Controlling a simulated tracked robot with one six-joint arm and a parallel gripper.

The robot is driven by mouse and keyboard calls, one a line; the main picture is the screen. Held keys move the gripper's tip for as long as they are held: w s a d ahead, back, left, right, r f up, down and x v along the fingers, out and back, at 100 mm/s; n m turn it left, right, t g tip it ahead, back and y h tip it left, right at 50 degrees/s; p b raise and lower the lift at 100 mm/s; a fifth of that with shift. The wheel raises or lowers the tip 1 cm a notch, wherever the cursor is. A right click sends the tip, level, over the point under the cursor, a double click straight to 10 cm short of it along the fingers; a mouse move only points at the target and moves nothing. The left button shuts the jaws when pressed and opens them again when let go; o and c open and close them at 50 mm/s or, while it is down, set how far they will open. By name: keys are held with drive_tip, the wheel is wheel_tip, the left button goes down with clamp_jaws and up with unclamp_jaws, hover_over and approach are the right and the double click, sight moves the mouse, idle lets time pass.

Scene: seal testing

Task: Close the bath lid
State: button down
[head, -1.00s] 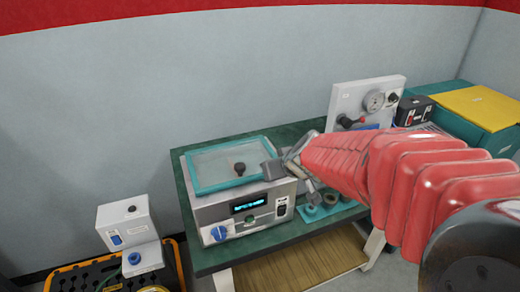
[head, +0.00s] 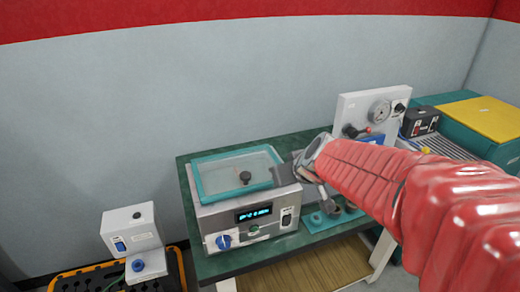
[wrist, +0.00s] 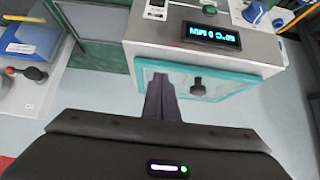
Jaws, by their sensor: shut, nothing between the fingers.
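The bath (head: 252,215) is a silver box with a blue display and a blue knob on its front. Its clear lid with a teal frame (head: 196,183) and a black knob (head: 245,177) lies over the top, looking flat or nearly so. I cannot tell if it sits fully flush. My gripper (head: 283,175) is shut and empty at the lid's right edge. In the wrist view the shut fingers (wrist: 160,88) overlap the left part of the lid frame (wrist: 190,68), left of the lid knob (wrist: 197,85). Contact cannot be told.
The bath stands on a green bench (head: 260,250). Right of it are a teal tray with round parts (head: 330,220) and a white gauge panel (head: 372,105). A white device (head: 130,228) stands on a lower black-and-orange case at left. The wall behind is bare.

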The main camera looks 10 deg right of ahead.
drive_tip(key=s+d+f, duration=0.1)
drive_tip(key=s+f, duration=0.1)
drive_tip(key=s, duration=0.5)
drive_tip(key=shift+f, duration=0.3)
drive_tip(key=shift+s, duration=0.1)
drive_tip(key=s+a+r+m+g+h, duration=0.1)
drive_tip(key=s+a+r+g, duration=0.2)
drive_tip(key=s, duration=1.1)
drive_tip(key=shift+a+r+m, duration=0.3)
drive_tip(key=shift+a+r, duration=0.1)
drive_tip(key=shift+a, duration=0.25)
drive_tip(key=c, duration=2.4)
unclamp_jaws()
drive_tip(key=shift+c, duration=0.2)
